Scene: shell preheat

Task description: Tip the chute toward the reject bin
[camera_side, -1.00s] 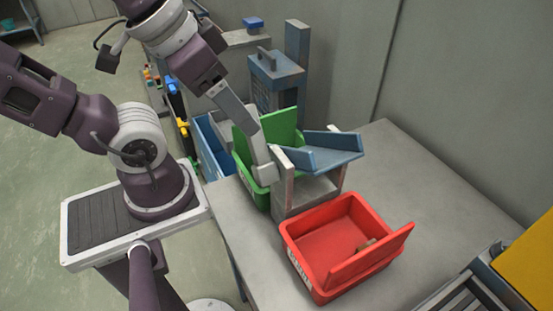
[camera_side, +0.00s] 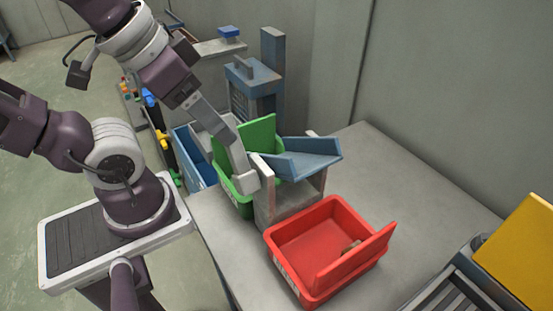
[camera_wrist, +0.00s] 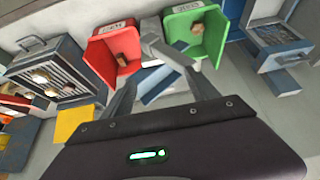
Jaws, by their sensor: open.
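The blue chute (camera_side: 309,161), a trough with raised sides, sits tilted on a grey stand (camera_side: 290,203) between two bins. The red bin (camera_side: 306,238) is in front with a small brown piece in it; the green bin (camera_side: 262,135) is behind. I cannot read which label marks the reject bin. My gripper (camera_side: 247,184) is beside the stand's left post in the side view; I cannot tell whether it touches. In the wrist view its two fingers (camera_wrist: 163,92) are spread, with the chute (camera_wrist: 160,86) beyond and between them. The green bin (camera_wrist: 197,33) also holds a brown piece there.
A blue-grey machine (camera_side: 256,85) stands behind the green bin, and a blue bin (camera_side: 195,158) is to its left. A yellow panel (camera_side: 522,250) and a slatted rack (camera_side: 455,290) are at the right. The table right of the chute (camera_side: 400,190) is clear.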

